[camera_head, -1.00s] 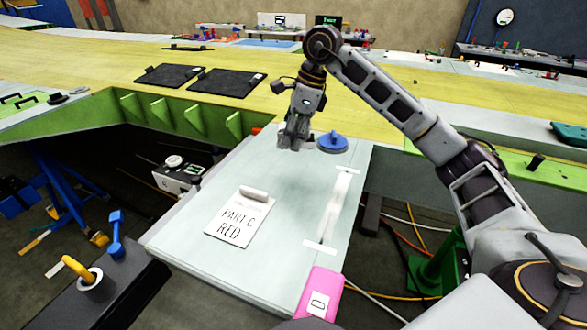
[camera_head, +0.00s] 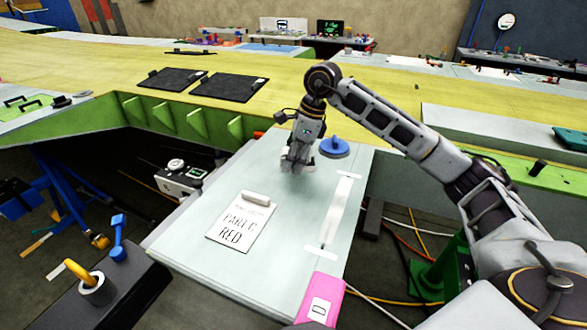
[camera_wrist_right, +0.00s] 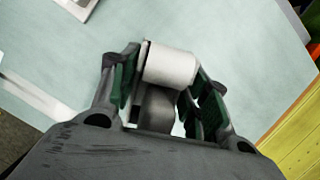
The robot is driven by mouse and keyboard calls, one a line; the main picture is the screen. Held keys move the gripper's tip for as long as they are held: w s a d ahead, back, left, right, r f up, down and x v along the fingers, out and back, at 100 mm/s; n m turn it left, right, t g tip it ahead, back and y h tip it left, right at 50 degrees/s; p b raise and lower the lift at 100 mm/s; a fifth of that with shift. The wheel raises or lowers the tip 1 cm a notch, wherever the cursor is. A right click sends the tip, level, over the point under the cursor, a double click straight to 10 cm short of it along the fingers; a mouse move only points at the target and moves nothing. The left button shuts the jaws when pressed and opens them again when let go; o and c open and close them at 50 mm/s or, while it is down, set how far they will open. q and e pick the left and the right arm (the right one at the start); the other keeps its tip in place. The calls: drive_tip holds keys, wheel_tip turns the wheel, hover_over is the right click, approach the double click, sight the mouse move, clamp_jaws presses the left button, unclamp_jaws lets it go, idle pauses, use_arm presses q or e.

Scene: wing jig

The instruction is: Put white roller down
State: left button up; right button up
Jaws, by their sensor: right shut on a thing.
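My right gripper (camera_head: 297,165) is over the far part of the pale table (camera_head: 190,245), left of a blue round-handled object (camera_head: 334,147). In the right wrist view, its green-lined fingers (camera_wrist_right: 165,85) are shut on the white roller (camera_wrist_right: 170,64), a short white cylinder. The roller appears close above the tabletop; whether it touches cannot be told. In the head view the gripper mostly hides the roller. My left gripper is not in view.
A sheet reading "PART C RED" (camera_head: 240,228) lies on the table with a white cylinder (camera_head: 256,198) at its top edge. A white strip (camera_head: 338,210) runs along the right side. A pink object (camera_head: 320,298) is at the front edge.

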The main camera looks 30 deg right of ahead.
wheel_tip(320, 180, down, 2)
drive_tip(key=shift+f, duration=0.85)
drive_tip(key=o, duration=1)
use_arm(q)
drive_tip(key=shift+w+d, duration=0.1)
use_arm(e)
drive_tip(key=shift+r, duration=0.35)
drive_tip(key=v, duration=1.1)
drive_tip(key=shift+s+d+r, duration=0.15)
drive_tip(key=shift+r, duration=0.05)
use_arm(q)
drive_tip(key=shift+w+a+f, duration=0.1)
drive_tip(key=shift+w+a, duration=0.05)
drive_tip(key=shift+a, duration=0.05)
